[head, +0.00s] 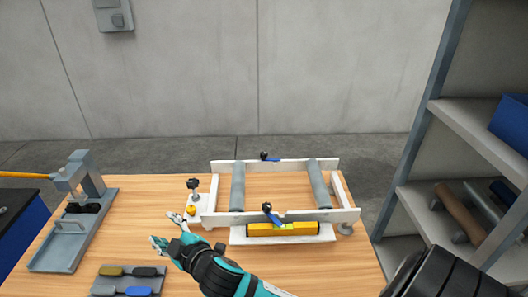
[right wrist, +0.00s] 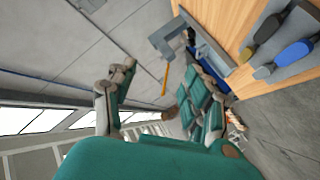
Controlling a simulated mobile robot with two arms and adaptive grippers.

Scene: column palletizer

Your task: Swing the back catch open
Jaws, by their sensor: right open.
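The back catch (head: 269,157), a small blue lever with a dark knob, sits on the back rail of the white frame (head: 340,216). It looks roughly in line with the rail; its exact setting is too small to tell. A similar blue front catch (head: 271,212) stands tilted on the front rail. My right gripper (head: 165,229) is open and empty, at the frame's front left corner and well apart from the back catch. Its spread fingers also show in the right wrist view (right wrist: 160,92), with nothing between them. My left gripper is not in view.
Two grey rollers (head: 238,187) span the frame. A yellow level (head: 282,229) lies along its front. A black knob (head: 193,184) stands at its left. A grey fixture (head: 72,228) and a tool tray (head: 128,282) are at left on the wooden table (head: 140,195). Shelving (head: 440,190) rises at right.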

